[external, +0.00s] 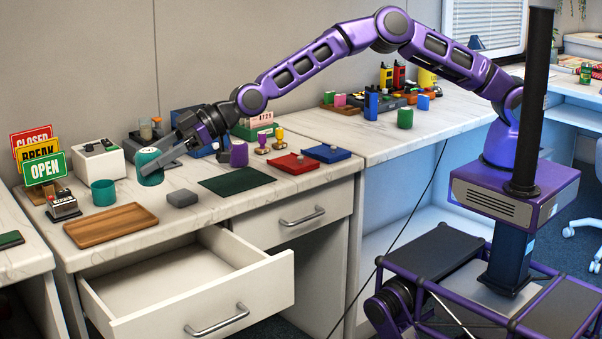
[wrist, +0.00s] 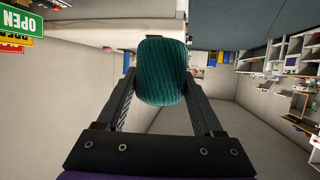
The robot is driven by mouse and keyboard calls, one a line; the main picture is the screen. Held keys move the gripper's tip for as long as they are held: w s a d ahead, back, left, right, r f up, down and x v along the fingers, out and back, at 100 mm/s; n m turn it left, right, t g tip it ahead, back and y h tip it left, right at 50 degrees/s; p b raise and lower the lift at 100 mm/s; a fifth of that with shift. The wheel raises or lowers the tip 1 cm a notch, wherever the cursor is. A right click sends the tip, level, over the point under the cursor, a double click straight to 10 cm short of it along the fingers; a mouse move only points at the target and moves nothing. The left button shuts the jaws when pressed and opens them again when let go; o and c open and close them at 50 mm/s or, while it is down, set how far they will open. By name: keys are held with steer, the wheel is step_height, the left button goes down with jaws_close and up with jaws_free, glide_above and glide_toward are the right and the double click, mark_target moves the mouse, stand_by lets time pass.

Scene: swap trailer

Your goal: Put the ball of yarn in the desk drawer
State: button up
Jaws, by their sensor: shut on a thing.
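The teal ribbed ball of yarn (external: 150,168) is between the fingers of my gripper (external: 160,158), over the left part of the desk top. In the wrist view the yarn (wrist: 161,72) fills the space between both fingers, and my gripper (wrist: 161,95) is shut on it. The desk drawer (external: 195,285) stands pulled open at the front of the desk, below and to the right of the yarn. The visible part of its inside is empty. The wrist view does not show the drawer clearly.
A teal cup (external: 104,193), a wooden tray (external: 111,226), a grey block (external: 182,198) and a dark green mat (external: 237,180) lie on the desk near my gripper. A second drawer (external: 300,217) is closed.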

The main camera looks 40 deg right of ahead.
step_height(320, 180, down, 27)
steer(key=shift+w+d+r+b, duration=0.1)
steer(key=shift+w+r+b, duration=0.05)
steer(key=shift+b, duration=0.45)
steer(key=shift+f+b, duration=0.8)
steer(key=shift+f, duration=1.6)
steer(key=shift+r, duration=0.15)
steer(key=o, duration=1.3)
steer(key=shift+o, duration=0.2)
